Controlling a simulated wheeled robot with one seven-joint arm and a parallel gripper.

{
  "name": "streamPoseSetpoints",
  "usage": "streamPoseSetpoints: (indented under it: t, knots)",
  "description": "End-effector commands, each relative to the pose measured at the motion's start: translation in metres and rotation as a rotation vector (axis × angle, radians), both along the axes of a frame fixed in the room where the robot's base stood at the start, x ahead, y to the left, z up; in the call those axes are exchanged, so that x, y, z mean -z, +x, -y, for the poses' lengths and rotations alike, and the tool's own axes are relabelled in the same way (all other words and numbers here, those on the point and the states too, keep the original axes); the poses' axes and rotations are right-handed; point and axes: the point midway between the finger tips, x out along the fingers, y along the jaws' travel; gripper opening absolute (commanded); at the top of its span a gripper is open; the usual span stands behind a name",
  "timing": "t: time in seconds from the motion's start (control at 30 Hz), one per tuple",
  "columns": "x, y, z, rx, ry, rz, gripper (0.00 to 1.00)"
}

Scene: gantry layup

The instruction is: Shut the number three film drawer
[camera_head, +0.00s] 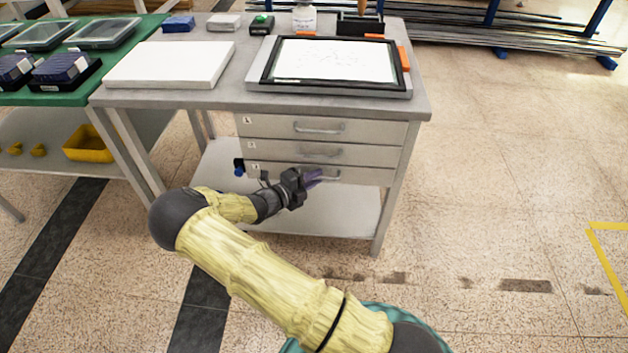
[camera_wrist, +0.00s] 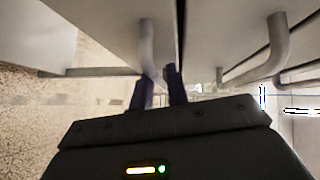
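The number three film drawer (camera_head: 362,177) is the lowest of three grey drawers under the worktable. Its front looks about level with the two above; I cannot tell whether a small gap is left. My gripper (camera_head: 316,177) is at its handle (camera_head: 330,178), with the arm reaching in from the front left. In the wrist view the purple fingers (camera_wrist: 158,82) are close together at a grey bar handle (camera_wrist: 148,45), which runs down between their tips. They look shut on it, though the contact is partly hidden. A dark seam between drawer fronts shows beside it.
The number one drawer (camera_head: 370,132) and number two drawer (camera_head: 370,154) sit above; another handle (camera_wrist: 277,40) is close by in the wrist view. A lower shelf (camera_head: 340,212) lies below. The table leg (camera_head: 392,200) stands right. Floor to the right is clear.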

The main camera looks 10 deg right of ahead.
Motion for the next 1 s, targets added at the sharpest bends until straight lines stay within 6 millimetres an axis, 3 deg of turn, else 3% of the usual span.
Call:
streamPoseSetpoints:
  t: [0.07,0.47,0.67,1.0]
  knots:
    - [0.000,-0.001,0.001,0.003,0.000,0.001,0.31]
    - [-0.001,-0.005,-0.005,0.005,0.000,-0.002,0.31]
    - [-0.006,-0.017,-0.029,0.003,0.000,-0.001,0.31]
    - [-0.015,-0.046,-0.090,0.001,0.001,-0.001,0.31]
